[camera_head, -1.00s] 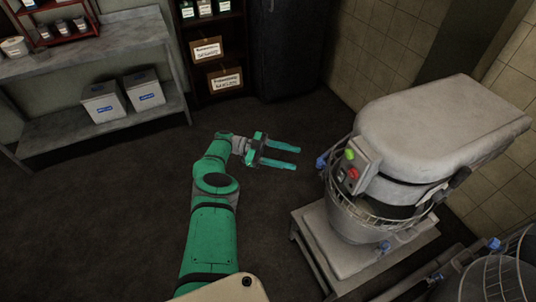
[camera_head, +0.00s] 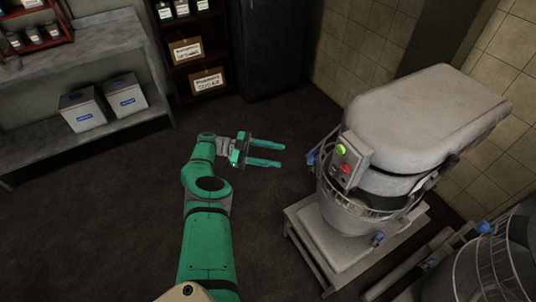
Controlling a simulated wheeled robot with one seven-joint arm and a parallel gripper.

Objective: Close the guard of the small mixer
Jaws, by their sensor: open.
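The small mixer (camera_head: 425,120) stands at the right, with a big pale rounded head and a control box with a green and a red button. Its wire guard (camera_head: 345,203) shows as a cage around the front rim of the bowl (camera_head: 352,218); I cannot tell its exact position. A blue clip (camera_head: 311,158) is at the guard's left side, and another blue part (camera_head: 378,239) is at its lower right. My gripper (camera_head: 282,154) is open and empty, left of the mixer, with its two fingers pointing right towards the guard, apart from it.
The mixer stands on a low metal stand (camera_head: 299,222). A second, larger machine with a wire cage (camera_head: 487,262) is at the bottom right. A metal table (camera_head: 105,42) with white boxes (camera_head: 84,109) below and a shelf with cartons (camera_head: 207,81) are at the back. The floor left of the mixer is clear.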

